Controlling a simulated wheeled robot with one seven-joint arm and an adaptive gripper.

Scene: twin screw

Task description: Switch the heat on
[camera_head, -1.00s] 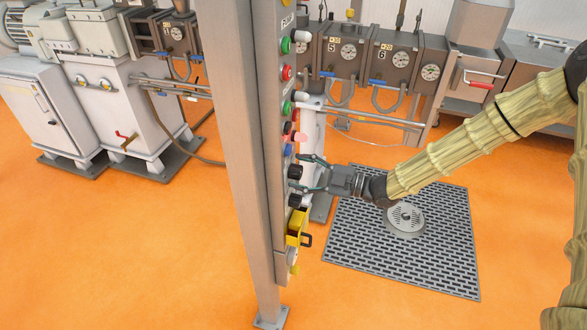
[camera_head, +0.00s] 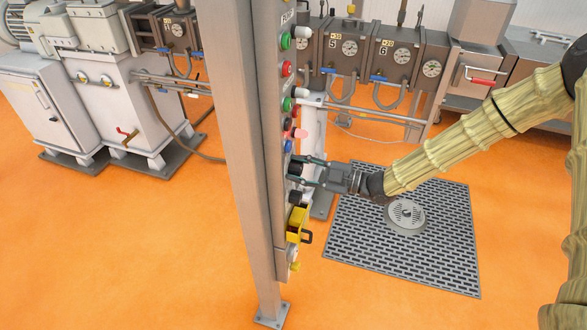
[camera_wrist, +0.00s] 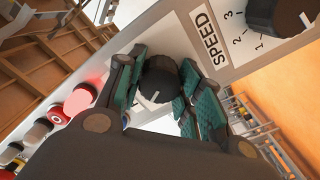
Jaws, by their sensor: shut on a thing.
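A black knob (camera_head: 294,167) with a white pointer mark sits on the narrow control panel (camera_head: 273,107). My gripper (camera_head: 304,172) is shut on this knob from the right, one finger on each side. In the wrist view the knob (camera_wrist: 159,83) shows between the two green-padded fingers (camera_wrist: 158,90), its white mark facing me. A label for this knob is not readable. A second black knob (camera_head: 296,197) lies just below on the panel; in the wrist view this dial knob (camera_wrist: 278,15) stands beside the word SPEED and a number scale.
A pinkish-red lit button (camera_head: 301,134) and several green, red and blue buttons sit above on the panel. A yellow switch housing (camera_head: 297,223) is below. A metal post (camera_head: 247,150) stands left of the panel. The orange floor has a grey grate (camera_head: 405,255).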

